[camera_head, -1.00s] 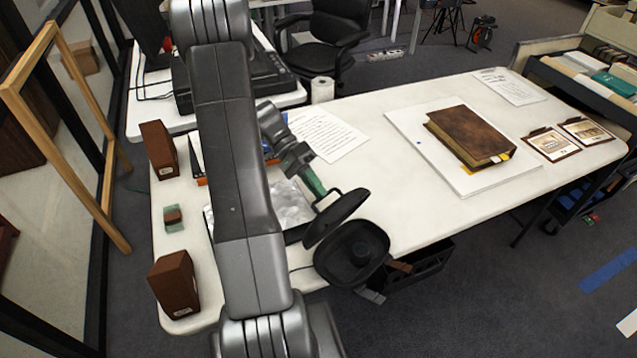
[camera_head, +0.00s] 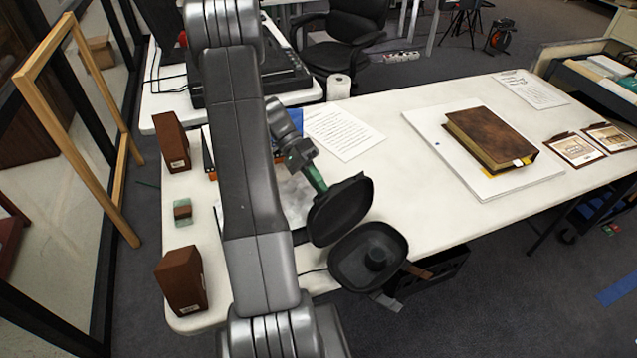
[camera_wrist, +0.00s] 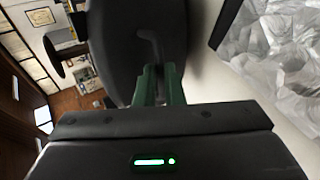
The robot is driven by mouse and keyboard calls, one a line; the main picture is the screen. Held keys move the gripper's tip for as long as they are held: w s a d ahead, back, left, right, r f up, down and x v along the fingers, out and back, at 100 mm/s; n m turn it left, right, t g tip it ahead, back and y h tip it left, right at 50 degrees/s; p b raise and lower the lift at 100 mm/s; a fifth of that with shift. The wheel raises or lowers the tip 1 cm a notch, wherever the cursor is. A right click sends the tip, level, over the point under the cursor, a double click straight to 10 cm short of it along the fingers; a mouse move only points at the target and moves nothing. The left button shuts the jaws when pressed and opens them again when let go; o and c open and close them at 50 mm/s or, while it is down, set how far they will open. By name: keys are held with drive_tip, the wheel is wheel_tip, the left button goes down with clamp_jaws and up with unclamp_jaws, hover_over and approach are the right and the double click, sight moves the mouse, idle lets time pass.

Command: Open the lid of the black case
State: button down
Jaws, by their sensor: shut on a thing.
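The black case stands at the near edge of the white table, its rounded base (camera_head: 362,278) facing up and open. Its lid (camera_head: 342,213) is raised, tilted up on the left side of the base. A small dark round thing (camera_head: 376,258) is inside the base. My gripper (camera_head: 321,187) has green fingers and is shut on the lid at its upper left edge. In the wrist view the green fingers (camera_wrist: 159,86) are close together against the dark lid (camera_wrist: 122,40). The exact contact is partly hidden there.
Brown boxes (camera_head: 172,143) (camera_head: 181,281) and a small greenish block (camera_head: 183,212) stand at the table's left. A large brown book (camera_head: 490,138) lies on a white board at the right. Crumpled clear sheeting (camera_wrist: 275,50) is beside the lid.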

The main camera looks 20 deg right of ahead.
drive_tip(key=c, duration=1.5)
unclamp_jaws()
drive_tip(key=b+v, duration=0.1)
drive_tip(key=v, duration=1.2)
drive_tip(key=shift+w+a+r, duration=0.15)
drive_tip(key=shift+w+r, duration=0.1)
